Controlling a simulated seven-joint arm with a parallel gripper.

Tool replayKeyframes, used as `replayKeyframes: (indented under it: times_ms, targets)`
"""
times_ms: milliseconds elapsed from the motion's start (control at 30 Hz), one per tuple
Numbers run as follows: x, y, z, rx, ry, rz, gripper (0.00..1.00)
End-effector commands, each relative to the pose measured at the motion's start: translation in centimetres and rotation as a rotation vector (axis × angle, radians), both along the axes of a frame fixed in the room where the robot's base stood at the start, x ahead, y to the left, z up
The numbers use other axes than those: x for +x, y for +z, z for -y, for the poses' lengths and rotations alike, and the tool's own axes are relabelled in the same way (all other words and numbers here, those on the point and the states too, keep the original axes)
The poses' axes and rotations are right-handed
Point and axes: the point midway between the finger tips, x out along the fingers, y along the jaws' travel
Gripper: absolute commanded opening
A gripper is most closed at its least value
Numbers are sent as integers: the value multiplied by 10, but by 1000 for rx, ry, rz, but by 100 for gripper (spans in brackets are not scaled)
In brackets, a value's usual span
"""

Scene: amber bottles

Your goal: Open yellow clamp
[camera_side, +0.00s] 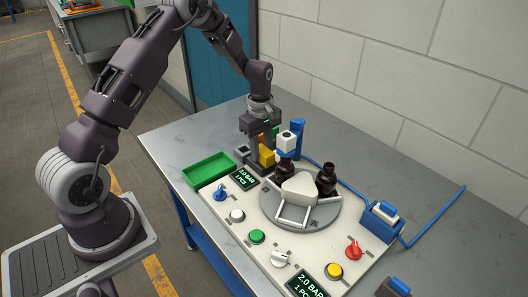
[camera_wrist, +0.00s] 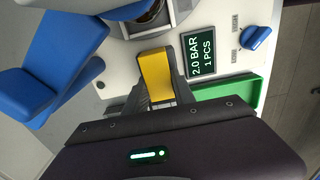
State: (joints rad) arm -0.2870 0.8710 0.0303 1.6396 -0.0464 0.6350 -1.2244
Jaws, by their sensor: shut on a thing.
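The yellow clamp (camera_side: 266,156) stands at the back left of the white panel, beside an amber bottle (camera_side: 284,160) with a white and blue block above it. My gripper (camera_side: 257,147) is lowered to the clamp from behind. In the wrist view, the yellow clamp (camera_wrist: 155,75) lies between the fingers of my gripper (camera_wrist: 155,90), which are shut on it. The far end of the clamp meets a pale grey block. The fingertips are partly hidden in the side view.
A green tray (camera_side: 208,168) sits left of the clamp, near a small display (camera_side: 245,178). A grey turntable (camera_side: 320,213) carries a second amber bottle (camera_side: 326,178). A blue upright post (camera_side: 297,135) stands close behind the clamp. Knobs and buttons line the panel front.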

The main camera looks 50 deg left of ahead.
Motion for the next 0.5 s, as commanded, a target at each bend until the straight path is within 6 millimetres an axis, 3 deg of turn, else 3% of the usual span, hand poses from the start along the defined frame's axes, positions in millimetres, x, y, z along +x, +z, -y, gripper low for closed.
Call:
replayKeyframes:
  times_ms: [100, 133, 233, 500]
  targets:
    - [1, 1, -6, 10, 3, 5, 0]
    - [1, 1, -6, 10, 3, 5, 33]
    - [1, 1, -6, 9, 3, 5, 52]
    - [0, 1, -4, 7, 3, 3, 53]
